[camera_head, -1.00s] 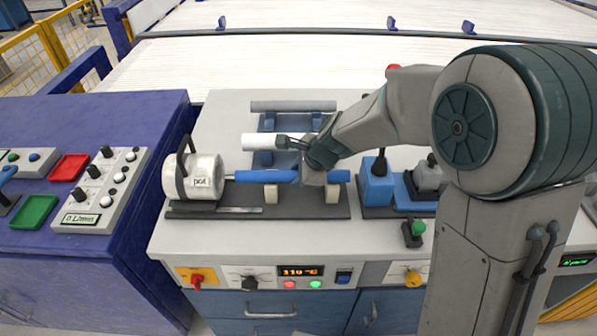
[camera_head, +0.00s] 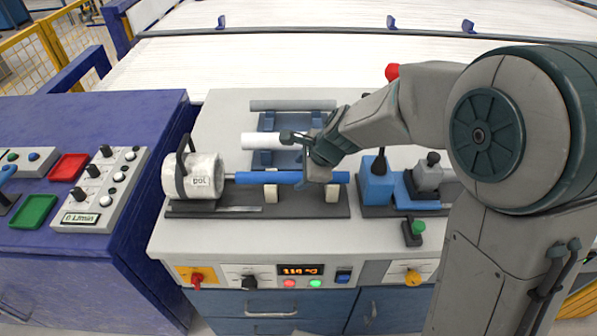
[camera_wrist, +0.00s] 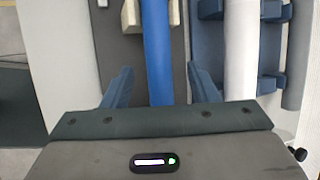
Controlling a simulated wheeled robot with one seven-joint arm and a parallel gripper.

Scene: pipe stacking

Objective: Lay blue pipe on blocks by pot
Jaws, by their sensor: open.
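The blue pipe (camera_head: 268,178) lies level across two cream blocks (camera_head: 270,193) on a dark base plate, beside the white pot (camera_head: 193,178). Its left end is close to a thin rod at the pot's side. My gripper (camera_head: 316,178) is over the right half of the pipe. In the wrist view the blue pipe (camera_wrist: 158,55) runs between the two spread blue fingers (camera_wrist: 160,88), with a gap on each side. A cream block (camera_wrist: 131,16) shows next to the pipe there.
A white pipe (camera_head: 258,141) and a grey pipe (camera_head: 293,105) rest on a blue rack behind. Blue fixtures (camera_head: 378,185) stand to the right on the bench. The control panel (camera_head: 300,271) is at the front. Bench top left of the rack is clear.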

